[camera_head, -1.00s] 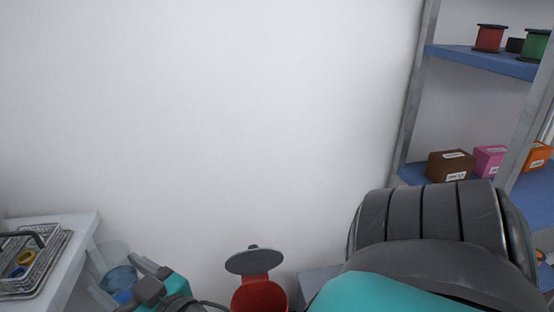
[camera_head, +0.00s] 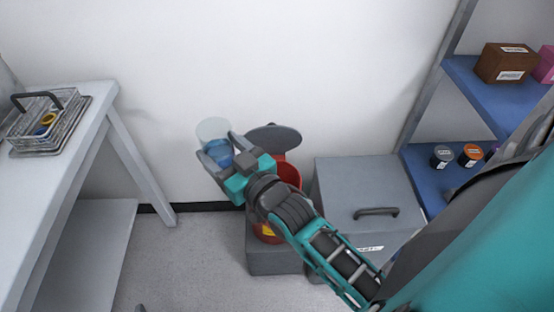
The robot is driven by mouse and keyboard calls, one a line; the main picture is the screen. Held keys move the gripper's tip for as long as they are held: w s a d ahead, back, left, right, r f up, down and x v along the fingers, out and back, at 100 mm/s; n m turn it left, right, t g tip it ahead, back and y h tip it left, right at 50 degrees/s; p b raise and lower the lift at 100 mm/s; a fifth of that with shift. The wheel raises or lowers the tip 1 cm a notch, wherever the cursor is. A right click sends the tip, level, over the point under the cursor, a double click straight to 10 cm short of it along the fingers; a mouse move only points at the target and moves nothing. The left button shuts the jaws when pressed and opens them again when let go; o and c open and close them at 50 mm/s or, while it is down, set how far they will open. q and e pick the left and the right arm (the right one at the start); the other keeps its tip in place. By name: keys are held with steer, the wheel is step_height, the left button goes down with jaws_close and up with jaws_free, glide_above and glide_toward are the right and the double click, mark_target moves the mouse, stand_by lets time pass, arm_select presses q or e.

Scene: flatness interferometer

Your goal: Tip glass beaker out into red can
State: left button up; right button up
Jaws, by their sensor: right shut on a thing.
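The glass beaker (camera_head: 214,131) is clear, with blue liquid in its lower part, and looks about upright. My right gripper (camera_head: 220,157) is shut on the beaker and holds it in the air to the left of the red can. The red can (camera_head: 289,174) stands on a grey block with its round grey lid (camera_head: 275,137) raised at the back. My right gripper and forearm cover much of the can's front and opening, so its inside is hidden. My left gripper does not show.
A white table (camera_head: 60,140) at the left carries a wire basket (camera_head: 45,123) with coloured rings. A grey lidded bin (camera_head: 365,185) stands right of the can. A blue shelf rack (camera_head: 435,190) with boxes and small jars is at the right. Floor is clear at front left.

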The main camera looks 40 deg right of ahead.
arm_select(q)
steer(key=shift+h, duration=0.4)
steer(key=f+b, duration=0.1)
steer(key=b, duration=0.1)
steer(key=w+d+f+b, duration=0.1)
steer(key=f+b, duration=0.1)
steer(key=b, duration=0.1)
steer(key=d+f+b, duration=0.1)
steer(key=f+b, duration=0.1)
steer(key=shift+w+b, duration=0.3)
arm_select(e)
step_height(320, 180, down, 21)
steer(key=w+d+m+h, duration=0.2)
steer(key=h, duration=0.1)
steer(key=shift+d+f, duration=0.2)
steer(key=shift+d, duration=0.1)
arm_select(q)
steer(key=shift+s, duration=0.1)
arm_select(e)
steer(key=shift+s+d+r, duration=0.1)
steer(key=shift+s+r, duration=0.05)
steer(key=shift+s, duration=0.1)
